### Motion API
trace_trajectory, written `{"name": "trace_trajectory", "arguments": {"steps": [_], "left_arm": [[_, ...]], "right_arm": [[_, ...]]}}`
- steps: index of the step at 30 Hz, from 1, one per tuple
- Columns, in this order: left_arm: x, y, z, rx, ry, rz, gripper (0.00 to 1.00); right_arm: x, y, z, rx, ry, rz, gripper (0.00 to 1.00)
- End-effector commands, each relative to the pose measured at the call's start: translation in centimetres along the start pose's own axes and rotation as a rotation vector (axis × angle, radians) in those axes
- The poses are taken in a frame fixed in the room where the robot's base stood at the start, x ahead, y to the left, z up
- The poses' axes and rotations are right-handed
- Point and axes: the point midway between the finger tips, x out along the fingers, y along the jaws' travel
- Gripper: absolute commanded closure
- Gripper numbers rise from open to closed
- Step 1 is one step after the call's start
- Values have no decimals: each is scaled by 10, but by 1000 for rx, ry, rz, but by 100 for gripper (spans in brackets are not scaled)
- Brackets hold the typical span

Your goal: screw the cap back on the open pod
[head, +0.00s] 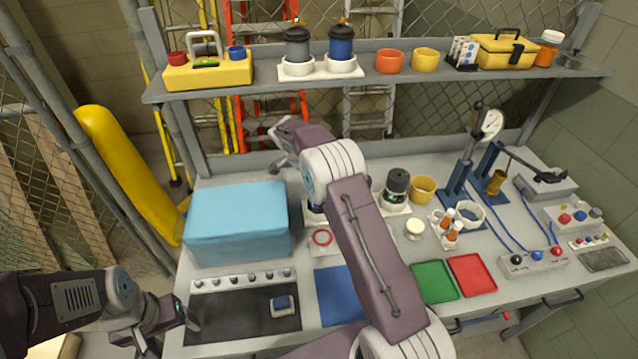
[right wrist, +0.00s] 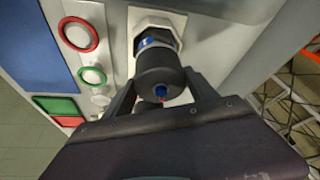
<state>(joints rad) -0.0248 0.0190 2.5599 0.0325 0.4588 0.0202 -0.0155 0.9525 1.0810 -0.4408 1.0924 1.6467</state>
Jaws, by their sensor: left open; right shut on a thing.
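In the right wrist view, my right gripper (right wrist: 162,92) is shut on a dark round cap (right wrist: 160,72) with a blue centre. Under the cap is the blue band of a pod (right wrist: 151,41) in a white holder (right wrist: 172,22). The cap lines up with the pod; I cannot tell whether it is seated. In the head view, part of a blue item on a white base (head: 314,214) shows behind my right arm, which hides most of that spot and the right fingers. My left gripper (head: 168,326) is open and empty at the lower left, beside the dark tray.
A light-blue box (head: 238,222) stands on the bench at left, behind the dark tray (head: 240,312). A red-ringed plate (head: 322,238), a dark-topped pod (head: 397,182) and a gauge stand (head: 488,125) also stand on the bench. Green (head: 435,282) and red (head: 472,275) trays lie right.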

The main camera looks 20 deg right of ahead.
Motion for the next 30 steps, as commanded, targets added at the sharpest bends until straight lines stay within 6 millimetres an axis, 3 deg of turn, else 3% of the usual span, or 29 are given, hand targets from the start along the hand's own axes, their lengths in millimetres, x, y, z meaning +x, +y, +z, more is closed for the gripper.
{"name": "trace_trajectory", "arguments": {"steps": [12,22,23,24,25,30], "left_arm": [[-22,0,-2,0,0,0,24],[-23,0,-2,0,0,0,24],[-23,0,-2,0,0,0,24],[-23,0,-2,0,0,0,24],[-23,0,-2,0,0,0,24],[-23,0,-2,0,0,0,24]], "right_arm": [[-1,2,-1,194,1,90,70],[2,3,0,221,2,103,70],[2,3,0,221,2,103,26],[2,3,0,220,2,102,15],[1,3,0,220,2,102,9],[1,2,0,220,1,98,9]]}}
